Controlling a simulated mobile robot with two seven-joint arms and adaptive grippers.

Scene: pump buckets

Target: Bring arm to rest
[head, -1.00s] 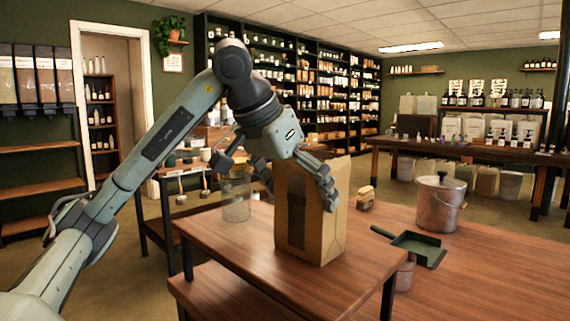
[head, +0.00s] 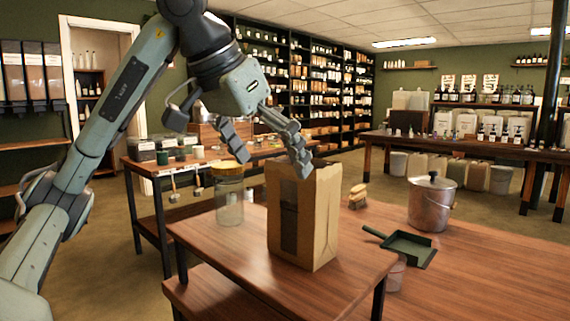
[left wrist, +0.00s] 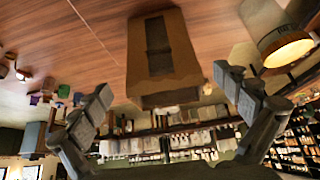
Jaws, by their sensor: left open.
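My left arm comes in from the left in the head view. Its gripper (head: 271,165) is open and empty, with its fingers spread over the top left of a brown paper bag (head: 322,225). The bag stands upright on the wooden table and has a dark window strip. It also shows in the left wrist view (left wrist: 183,60), beyond the spread fingers of the gripper (left wrist: 161,85). In the head view, one fingertip overlaps the bag's top edge; I cannot tell whether they touch. My right gripper is not in view.
A glass jar with a yellowish lid (head: 229,203) stands left of the bag. The front right of the table is clear.

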